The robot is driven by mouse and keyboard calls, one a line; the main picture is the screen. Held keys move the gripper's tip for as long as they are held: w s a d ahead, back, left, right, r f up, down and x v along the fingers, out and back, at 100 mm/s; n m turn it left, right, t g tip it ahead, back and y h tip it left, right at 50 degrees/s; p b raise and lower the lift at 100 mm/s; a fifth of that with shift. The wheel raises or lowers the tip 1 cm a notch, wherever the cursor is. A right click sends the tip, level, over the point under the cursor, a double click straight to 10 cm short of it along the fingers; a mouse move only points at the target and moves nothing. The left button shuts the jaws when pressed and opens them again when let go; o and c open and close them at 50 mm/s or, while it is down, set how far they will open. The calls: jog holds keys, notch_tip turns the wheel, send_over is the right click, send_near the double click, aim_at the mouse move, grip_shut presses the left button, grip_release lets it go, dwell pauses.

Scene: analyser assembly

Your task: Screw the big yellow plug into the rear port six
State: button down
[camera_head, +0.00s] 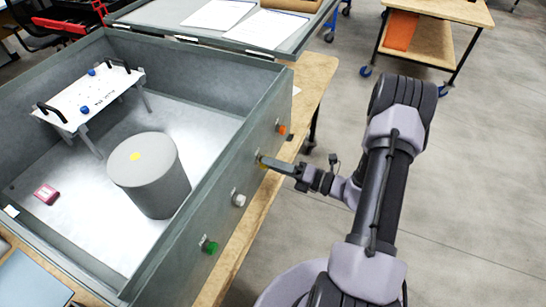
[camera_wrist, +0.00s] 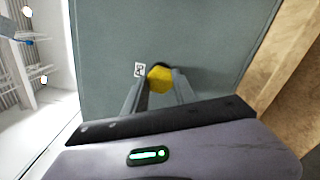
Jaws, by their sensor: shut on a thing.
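The big yellow plug (camera_wrist: 159,79) sits between the two fingers of my gripper (camera_wrist: 162,88) in the wrist view. It is at the outer wall of the grey box, over a dark round port that shows partly behind it. Whether it is threaded in cannot be told. In the head view my gripper (camera_head: 268,163) reaches the wall from the right, and a bit of yellow shows at its fingertips. A small white label (camera_wrist: 140,70) is left of the plug in the wrist view; its mark is too small to read surely.
The same box wall carries an orange plug (camera_head: 282,129), a white plug (camera_head: 239,199) and a green plug (camera_head: 209,246). Inside the open box (camera_head: 245,110) stand a grey cylinder (camera_head: 150,175) and a white bracket plate (camera_head: 88,97).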

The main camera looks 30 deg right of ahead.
jog(key=m+p, duration=0.4)
jog(key=m, duration=0.7)
jog(key=shift+f+p, duration=0.1)
jog(key=shift+p, duration=0.25)
jog(key=c, duration=1.1)
grip_release()
